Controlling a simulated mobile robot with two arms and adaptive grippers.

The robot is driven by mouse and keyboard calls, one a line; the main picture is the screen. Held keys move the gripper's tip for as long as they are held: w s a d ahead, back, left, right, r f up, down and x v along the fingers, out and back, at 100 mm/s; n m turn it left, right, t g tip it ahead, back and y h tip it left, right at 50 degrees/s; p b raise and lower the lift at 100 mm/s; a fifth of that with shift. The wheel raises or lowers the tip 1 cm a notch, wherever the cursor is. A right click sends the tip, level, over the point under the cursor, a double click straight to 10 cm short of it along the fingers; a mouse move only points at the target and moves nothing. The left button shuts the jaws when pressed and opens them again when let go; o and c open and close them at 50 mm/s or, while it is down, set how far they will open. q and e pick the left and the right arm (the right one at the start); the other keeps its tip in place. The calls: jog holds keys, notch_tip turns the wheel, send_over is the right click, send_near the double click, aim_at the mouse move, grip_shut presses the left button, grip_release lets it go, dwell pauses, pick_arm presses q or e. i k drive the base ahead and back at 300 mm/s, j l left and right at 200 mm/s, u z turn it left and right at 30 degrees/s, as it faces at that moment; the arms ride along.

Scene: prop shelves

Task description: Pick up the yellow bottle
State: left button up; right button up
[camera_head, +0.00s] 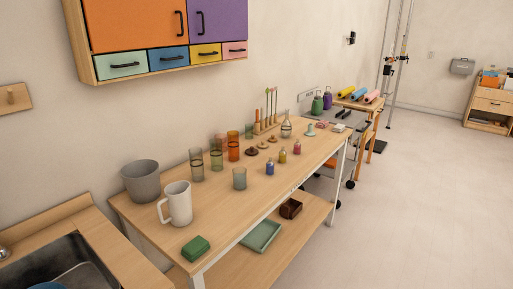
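The yellow bottle (283,156) is small and stands upright on the wooden table (225,215), near its front edge and about halfway along. A small blue bottle (270,168) stands to its left and nearer to me. A small pink-red bottle (297,147) stands to its right and farther off. The three form a short row with gaps between them. Neither of my grippers is in the view.
A clear glass (239,179), white mug (179,204), grey bin (141,179) and green block (196,248) stand left of the bottles. Tall glasses (197,165) and brown discs (250,151) are behind. A wall cabinet (204,54) hangs above. The floor (400,210) at right is open.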

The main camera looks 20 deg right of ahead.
aim_at(282, 157)
jog(key=i+l+z, duration=0.2)
jog(key=i+l, duration=0.15)
jog(key=i+l+z, duration=0.2)
jog(key=i, duration=0.25)
